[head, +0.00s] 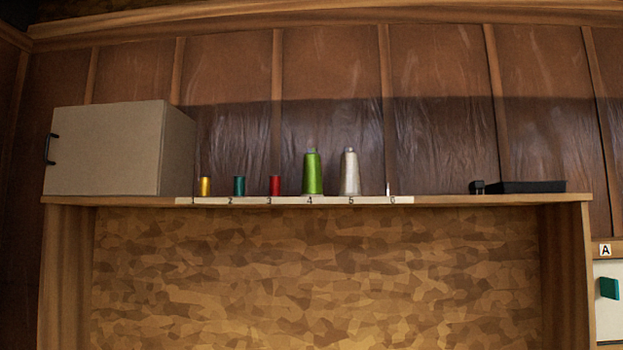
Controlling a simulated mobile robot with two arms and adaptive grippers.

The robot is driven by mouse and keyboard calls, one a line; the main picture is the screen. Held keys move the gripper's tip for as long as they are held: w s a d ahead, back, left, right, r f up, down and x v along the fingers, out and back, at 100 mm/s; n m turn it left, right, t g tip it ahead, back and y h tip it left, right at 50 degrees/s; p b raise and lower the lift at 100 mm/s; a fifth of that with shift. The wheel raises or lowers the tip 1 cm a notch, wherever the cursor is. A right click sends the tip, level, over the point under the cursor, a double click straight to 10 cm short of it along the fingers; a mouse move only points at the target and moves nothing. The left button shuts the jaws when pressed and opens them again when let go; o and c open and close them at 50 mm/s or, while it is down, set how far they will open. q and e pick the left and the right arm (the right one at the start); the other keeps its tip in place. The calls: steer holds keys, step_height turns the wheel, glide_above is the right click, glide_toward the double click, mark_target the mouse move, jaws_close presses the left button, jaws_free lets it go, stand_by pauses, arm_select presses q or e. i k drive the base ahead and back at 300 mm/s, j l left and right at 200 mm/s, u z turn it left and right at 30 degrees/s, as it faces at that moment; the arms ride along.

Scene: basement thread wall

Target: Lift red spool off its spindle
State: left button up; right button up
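The small red spool (275,186) stands upright on the shelf at the mark 3 of a white numbered strip (362,200). It sits between a small teal spool (239,187) at mark 2 and a tall green cone (312,174) at mark 4. Its spindle is hidden by the spool or too small to make out. Neither of my grippers is in the head view.
A beige cabinet (105,150) is left. A black tray (527,187) lies right.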

mark_target(275, 180)
steer(key=i+j+u, duration=0.1)
steer(key=j, duration=0.35)
steer(key=i+j+u, duration=0.1)
steer(key=j, duration=0.3)
steer(key=i+j+u, duration=0.1)
steer(key=j, duration=0.35)
steer(key=i+j+u, duration=0.1)
steer(key=j, duration=0.3)
steer(key=i+j+u, duration=0.1)
steer(key=j, duration=0.3)
steer(key=i, duration=0.1)
